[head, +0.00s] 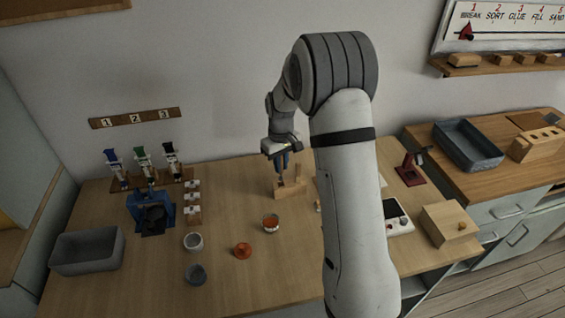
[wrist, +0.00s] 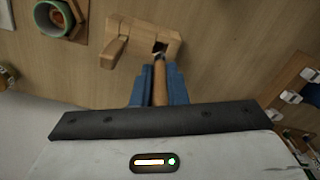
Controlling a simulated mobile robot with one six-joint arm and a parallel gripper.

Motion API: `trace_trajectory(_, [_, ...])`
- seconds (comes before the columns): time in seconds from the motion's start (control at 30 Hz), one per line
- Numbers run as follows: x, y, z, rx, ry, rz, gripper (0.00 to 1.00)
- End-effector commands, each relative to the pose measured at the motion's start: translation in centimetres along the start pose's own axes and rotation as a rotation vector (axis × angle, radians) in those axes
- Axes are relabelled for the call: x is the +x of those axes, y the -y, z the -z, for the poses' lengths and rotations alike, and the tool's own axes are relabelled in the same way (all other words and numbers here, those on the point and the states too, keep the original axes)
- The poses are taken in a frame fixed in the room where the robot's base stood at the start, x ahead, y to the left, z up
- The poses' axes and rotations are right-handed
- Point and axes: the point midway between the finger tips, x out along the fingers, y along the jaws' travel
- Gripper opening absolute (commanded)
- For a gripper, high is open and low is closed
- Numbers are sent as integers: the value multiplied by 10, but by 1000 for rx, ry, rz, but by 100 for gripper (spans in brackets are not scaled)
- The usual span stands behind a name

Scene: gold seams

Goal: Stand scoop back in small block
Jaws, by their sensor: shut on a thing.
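My gripper (head: 281,164) is low over the right-centre of the table, right above the small wooden block (head: 291,188). In the wrist view its blue fingers (wrist: 155,85) are shut on the scoop (wrist: 160,82), seen as a slim wooden handle. The scoop's far end points at the dark square hole in the small block (wrist: 172,36) and overlaps its edge in this view. I cannot tell whether the tip is inside the hole or just above it. Another wooden piece stands out from the block's other end.
A grey bin (head: 87,250) is at the left. A white scale (head: 398,217) and wooden box (head: 449,223) are at the right.

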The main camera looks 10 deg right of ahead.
Motion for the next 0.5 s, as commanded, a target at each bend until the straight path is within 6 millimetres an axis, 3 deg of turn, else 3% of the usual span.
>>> trace_trajectory(0.5, [4,-1,-1,1,0,0,0])
